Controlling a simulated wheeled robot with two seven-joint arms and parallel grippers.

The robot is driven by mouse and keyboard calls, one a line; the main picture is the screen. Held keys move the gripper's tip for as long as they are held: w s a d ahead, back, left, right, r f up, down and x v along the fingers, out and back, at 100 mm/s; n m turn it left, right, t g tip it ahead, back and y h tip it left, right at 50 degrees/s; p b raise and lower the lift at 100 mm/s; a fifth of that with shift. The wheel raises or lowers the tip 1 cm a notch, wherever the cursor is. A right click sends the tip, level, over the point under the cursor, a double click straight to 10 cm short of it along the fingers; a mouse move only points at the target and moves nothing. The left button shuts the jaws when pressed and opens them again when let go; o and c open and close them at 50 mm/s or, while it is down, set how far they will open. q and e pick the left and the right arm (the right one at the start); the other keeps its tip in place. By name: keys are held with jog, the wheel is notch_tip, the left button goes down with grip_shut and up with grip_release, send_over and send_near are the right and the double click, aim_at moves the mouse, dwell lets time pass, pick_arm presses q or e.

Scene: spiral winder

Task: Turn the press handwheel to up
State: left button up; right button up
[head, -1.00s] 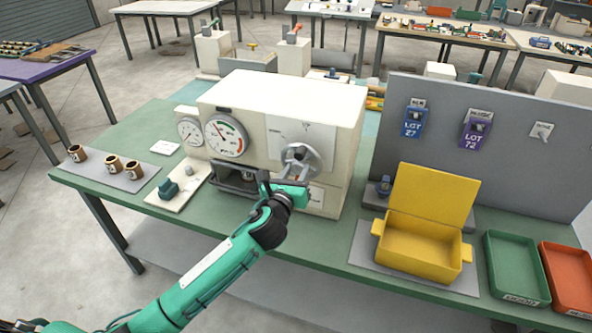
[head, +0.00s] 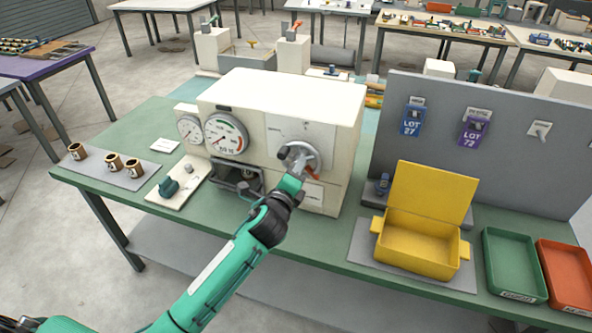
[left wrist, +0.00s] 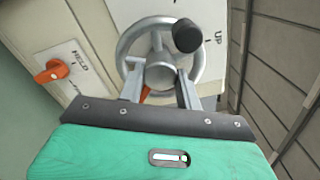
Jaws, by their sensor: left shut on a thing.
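The press handwheel (head: 297,153) is a grey wheel on the front right of the cream press (head: 310,98). In the left wrist view the handwheel (left wrist: 160,75) fills the upper middle, with spokes, a round hub and a black knob (left wrist: 187,35) at its upper right. The UP label (left wrist: 216,37) is on the panel right of the knob. My left gripper (head: 295,168) is at the wheel. Its fingers (left wrist: 160,90) lie on either side of the hub and are shut on the wheel. An orange part shows behind the hub. My right gripper is not in view.
Two dials and a dark press opening (head: 238,178) are to the left. A yellow open box (head: 420,240) and green (head: 515,262) and orange trays stand to the right. The bench front is fairly clear.

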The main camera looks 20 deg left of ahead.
pick_arm(q)
jog(key=n+p, duration=0.3)
jog(key=n, duration=2.3)
jog(key=shift+a+n+p, duration=0.1)
jog(key=shift+n+p, duration=0.2)
jog(key=shift+p, duration=0.1)
jog(key=o, duration=1)
